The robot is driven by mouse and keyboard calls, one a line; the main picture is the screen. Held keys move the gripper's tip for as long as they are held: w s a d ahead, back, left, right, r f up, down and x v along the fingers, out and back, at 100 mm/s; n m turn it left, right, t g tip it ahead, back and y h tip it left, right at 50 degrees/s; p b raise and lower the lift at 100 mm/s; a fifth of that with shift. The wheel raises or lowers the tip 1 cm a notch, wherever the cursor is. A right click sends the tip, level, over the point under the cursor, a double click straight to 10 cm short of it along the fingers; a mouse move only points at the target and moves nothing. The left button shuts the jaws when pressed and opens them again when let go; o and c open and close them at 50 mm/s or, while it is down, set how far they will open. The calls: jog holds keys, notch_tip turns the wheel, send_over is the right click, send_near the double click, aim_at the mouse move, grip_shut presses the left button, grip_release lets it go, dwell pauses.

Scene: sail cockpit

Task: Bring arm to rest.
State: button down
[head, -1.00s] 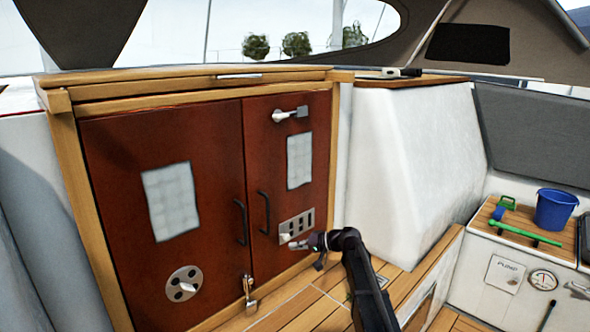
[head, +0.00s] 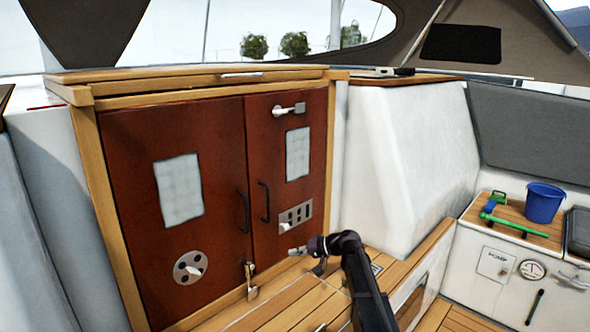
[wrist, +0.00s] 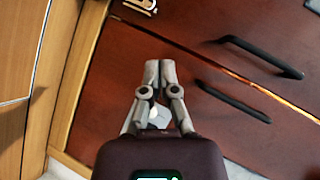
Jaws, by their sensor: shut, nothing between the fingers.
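My gripper (head: 293,252) is in front of the lower right part of the red-brown double doors, below the slotted vent plate. In the wrist view my gripper (wrist: 160,72) has its two fingers together, with nothing between them. My arm (head: 362,285) reaches up from the bottom edge and bends toward the doors. In the wrist view the doors (wrist: 200,110) fill most of the background, turned at a slant. I cannot tell exactly how far the fingertips are from the doors.
A white moulded block (head: 400,165) stands to the right. A blue bucket (head: 544,203) and a green brush (head: 513,226) sit on the right bench. The wooden sole (head: 285,300) looks clear.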

jog(key=s+d+f+g+h, duration=0.1)
jog(key=s+d+f+h, duration=0.25)
jog(key=s+d, duration=0.45)
jog(key=s+d+f+m+g+h+p, duration=0.1)
jog(key=s+d+f+h, duration=0.3)
jog(key=s, duration=0.8)
jog(key=s+d+f+g+h, duration=0.1)
jog(key=s+d+f+h, duration=0.2)
jog(key=s+d+h, duration=0.5)
notch_tip(320, 180, up, 22)
jog(key=s+a+y+p, duration=0.2)
jog(key=p, duration=1.9)
jog(key=shift+a+f+p, duration=0.15)
jog(key=shift+a+p, duration=0.15)
jog(key=shift+s, duration=0.1)
